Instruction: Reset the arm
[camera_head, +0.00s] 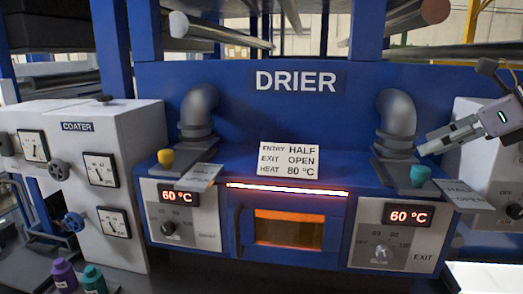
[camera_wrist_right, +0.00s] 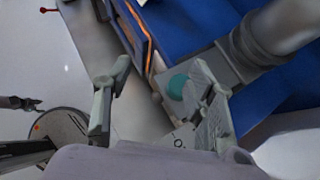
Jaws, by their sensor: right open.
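My right gripper (camera_head: 430,145) comes in from the right edge in the head view. It is in front of the drier's right grey pipe (camera_head: 397,115), above the teal knob (camera_head: 420,175). In the right wrist view its two fingers (camera_wrist_right: 160,80) are spread apart with nothing held between them. The teal knob (camera_wrist_right: 177,87) shows there close beside the right finger, partly hidden; I cannot tell whether they touch. My left gripper does not show in the head view.
The blue drier (camera_head: 290,130) fills the middle, with a yellow knob (camera_head: 166,157), a sign card (camera_head: 290,160) and two 60 °C panels. A white coater (camera_head: 90,150) stands left. Purple (camera_head: 64,275) and teal bottles (camera_head: 94,279) stand at lower left. Steel rollers hang above.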

